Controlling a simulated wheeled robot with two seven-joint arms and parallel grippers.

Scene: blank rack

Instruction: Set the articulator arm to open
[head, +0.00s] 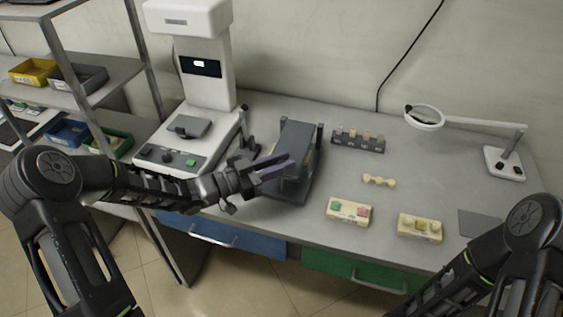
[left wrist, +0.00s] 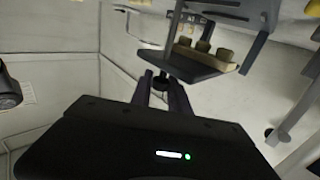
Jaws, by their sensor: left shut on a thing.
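The articulator (head: 299,137) is a grey-blue device with a flat plate between dark posts, standing near the front of the bench left of its middle. Its raised plate looks tilted. My left gripper (head: 288,163) reaches in from the left, its dark fingers at the articulator's front left side. In the left wrist view my left gripper (left wrist: 163,84) is shut on a small dark knob (left wrist: 161,77), which seems to be part of the articulator arm. The fingers hide most of this knob. My right arm shows at lower right, but its gripper is out of view.
A white milling machine (head: 190,130) stands left of the articulator. A blank rack (head: 358,142) is behind right, a tan piece (head: 378,181) lies on the bench, and two small boxes (head: 349,210) (head: 420,227) sit at the front. A magnifier lamp (head: 503,158) stands at right.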

